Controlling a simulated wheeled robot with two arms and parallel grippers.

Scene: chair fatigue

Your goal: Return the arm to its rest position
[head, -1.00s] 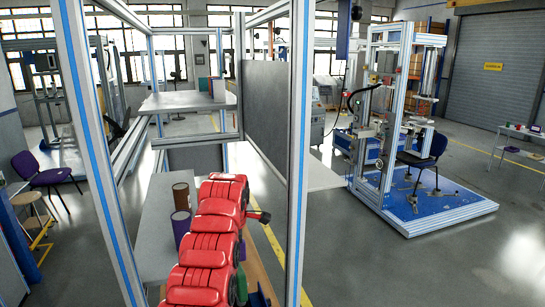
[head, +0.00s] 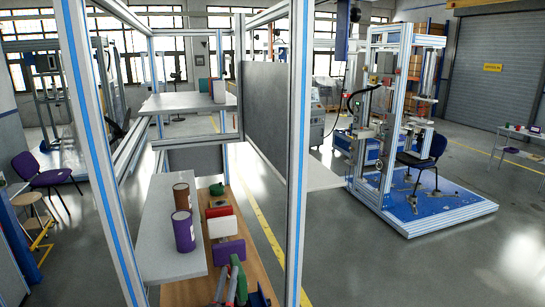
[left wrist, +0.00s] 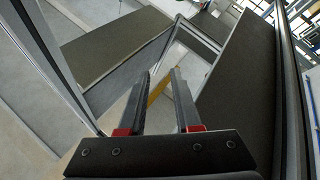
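My left gripper (head: 227,287) shows small at the bottom of the head view, low over the wooden surface. In the left wrist view its two dark fingers (left wrist: 161,74) stand apart with nothing between them. The rest of the left arm is out of the head view. My right gripper is in neither view.
Metal frame posts (head: 299,150) stand close on both sides. A grey board (head: 155,240) holds a brown can (head: 181,197) and a purple can (head: 184,231). The wooden surface (head: 252,262) beside it holds red, white, purple and green items. A shelf (head: 175,103) is behind.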

